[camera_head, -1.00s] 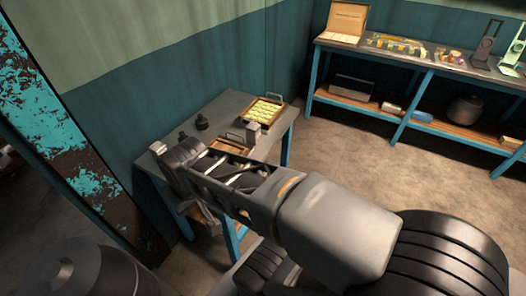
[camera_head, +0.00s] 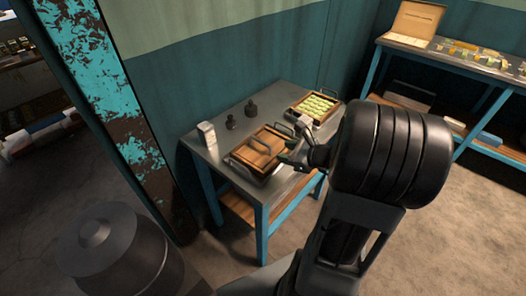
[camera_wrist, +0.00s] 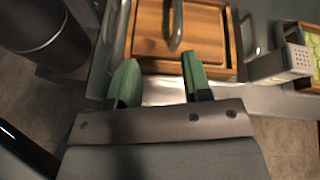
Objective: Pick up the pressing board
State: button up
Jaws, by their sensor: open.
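The pressing board (camera_head: 272,137) is a wooden board with a metal handle, lying on a metal tray on the grey table (camera_head: 215,160). In the wrist view the board (camera_wrist: 207,32) is ahead of my gripper, with its handle (camera_wrist: 176,25) upright near the middle. My gripper (camera_wrist: 157,70) has two green fingers, spread apart and empty, near the board's front edge. In the head view my gripper (camera_head: 287,157) is at the board's right side, partly hidden by my arm.
A tray of green pieces (camera_head: 316,105) stands at the back right of the table. A grey metal block (camera_wrist: 292,61) stands right of the board. Another workbench (camera_head: 465,60) is at right.

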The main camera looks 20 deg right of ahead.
aim_at(266, 144)
jog(key=w+f, duration=0.1)
jog(key=w, duration=0.1)
jog(key=w+f+m, duration=0.1)
jog(key=w, duration=0.1)
jog(key=w+f+m, duration=0.1)
jog(key=w, duration=0.1)
jog(key=shift+w+a+f+t+h+b, duration=0.1)
jog(key=shift+w+a+t+h+b, duration=0.1)
jog(key=shift+t+h+b, duration=0.15)
jog(key=shift+x, duration=3.3)
jog(key=shift+a, duration=0.1)
grip_shut()
